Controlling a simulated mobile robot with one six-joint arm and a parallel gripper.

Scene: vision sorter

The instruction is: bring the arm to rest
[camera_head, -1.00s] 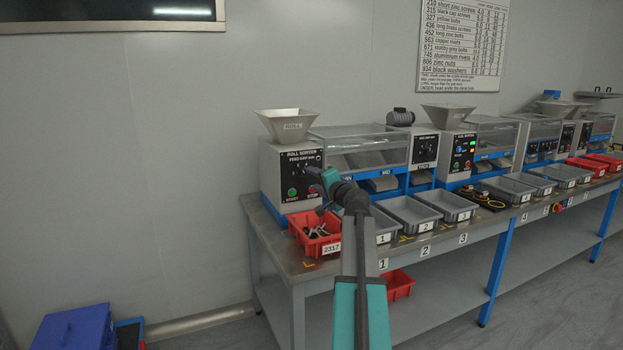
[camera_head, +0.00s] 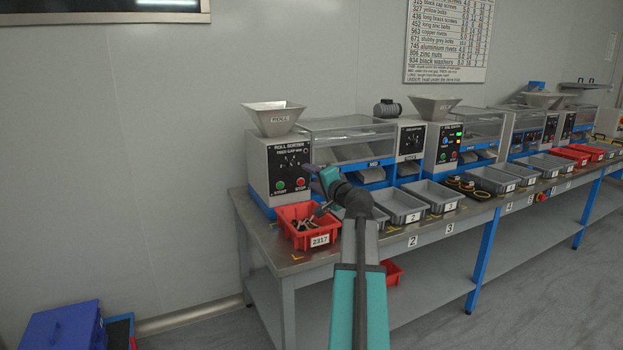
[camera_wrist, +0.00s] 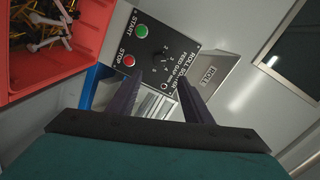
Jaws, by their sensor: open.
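My gripper (camera_head: 319,205) is at the end of my raised arm, in front of the roll sorter (camera_head: 284,165) at the left end of the bench. In the wrist view, the two dark fingers of my gripper (camera_wrist: 159,88) stand apart with nothing between them. The roll sorter's control panel (camera_wrist: 158,52), with a green START and a red STOP button, lies beyond the fingertips. A red bin (camera_head: 322,238) labelled 2317 holds several loose screws or bolts. It sits just below my gripper, and its wall also shows in the wrist view (camera_wrist: 88,62).
Grey numbered trays (camera_head: 399,206) line the bench (camera_head: 262,240) to the right. Metal hoppers (camera_head: 273,118) top the machines. A blue box (camera_head: 62,328) stands on the floor at lower left. Another red bin (camera_head: 393,272) is beneath the bench. Floor left of the bench is mostly clear.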

